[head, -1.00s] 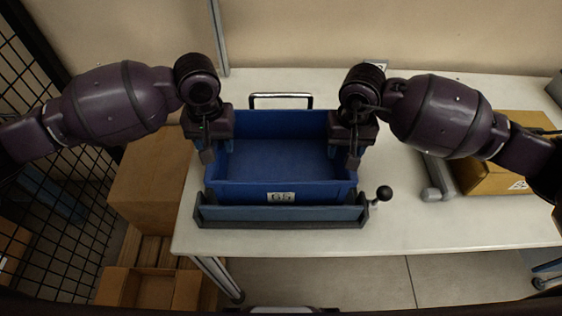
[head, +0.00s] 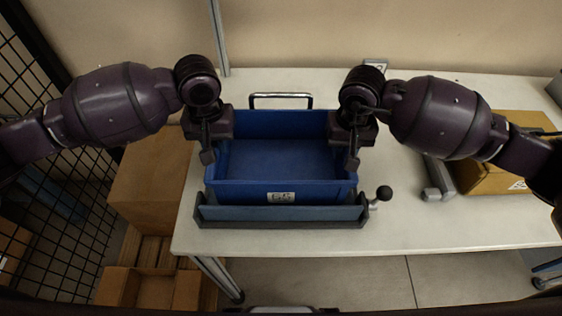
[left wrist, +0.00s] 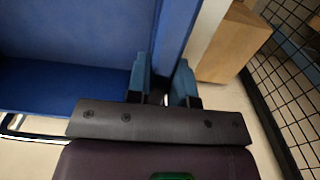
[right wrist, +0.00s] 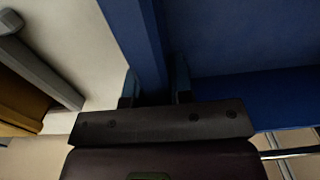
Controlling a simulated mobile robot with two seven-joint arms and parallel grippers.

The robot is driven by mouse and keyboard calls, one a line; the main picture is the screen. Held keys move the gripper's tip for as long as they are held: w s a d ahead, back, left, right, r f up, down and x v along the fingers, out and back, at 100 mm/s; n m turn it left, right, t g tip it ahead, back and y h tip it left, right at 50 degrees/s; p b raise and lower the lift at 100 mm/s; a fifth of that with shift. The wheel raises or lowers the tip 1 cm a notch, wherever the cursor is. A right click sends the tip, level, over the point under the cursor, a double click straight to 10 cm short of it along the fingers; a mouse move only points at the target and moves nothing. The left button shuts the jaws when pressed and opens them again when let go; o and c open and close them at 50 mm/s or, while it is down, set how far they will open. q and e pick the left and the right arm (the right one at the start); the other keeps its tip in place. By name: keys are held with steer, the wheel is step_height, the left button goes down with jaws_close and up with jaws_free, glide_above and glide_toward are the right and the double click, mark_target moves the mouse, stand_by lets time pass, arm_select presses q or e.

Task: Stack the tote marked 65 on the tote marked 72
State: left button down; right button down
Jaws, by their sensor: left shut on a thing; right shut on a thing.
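The blue tote marked 65 (head: 282,158) is level between my grippers, its open top facing up. The lower part of its front label is hidden behind a grey-blue front panel (head: 240,214) with dark ends. My left gripper (head: 207,156) is shut on its left wall, which also shows in the left wrist view (left wrist: 176,35). My right gripper (head: 352,162) is shut on its right wall, which also shows in the right wrist view (right wrist: 140,40). I see no mark 72; what lies under the tote is hidden, so I cannot tell whether it rests on anything.
A chrome handle (head: 281,96) stands behind the tote. A black-knobbed lever (head: 383,193) sticks out right of the panel. A yellow-brown box (head: 500,165) is farther right on the white table (head: 440,225). Cardboard boxes (head: 150,185) and a black mesh fence (head: 35,130) are at left.

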arm_select(q)
steer(key=shift+r, duration=0.15)
arm_select(e)
steer(key=shift+r, duration=0.1)
